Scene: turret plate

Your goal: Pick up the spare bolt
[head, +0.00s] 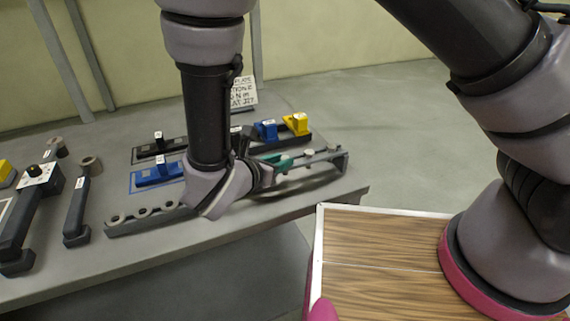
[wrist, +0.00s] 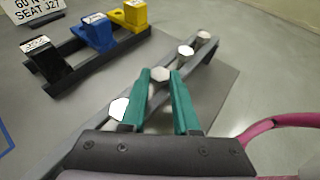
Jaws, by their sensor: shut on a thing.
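My gripper (wrist: 160,82) has its two green fingers on either side of a bolt with a pale hexagonal head (wrist: 159,75), and is shut on it. The bolt stands in line with the others over a long grey rack (wrist: 212,54); whether its shank is clear of the rack is hidden by the fingers. Other bolts in the row are one at the near left (wrist: 118,108) and two farther along (wrist: 186,52). In the head view my gripper (head: 283,163) is low over the rack (head: 318,176) near the bench's right end, and its fingers partly hide the held bolt.
A stand with black, blue (head: 266,130) and yellow (head: 297,123) blocks is behind the rack. A sign (head: 243,93) stands at the back. Dark tools (head: 77,205) and a ring holder (head: 150,219) lie to the left. The bench edge is close on the right.

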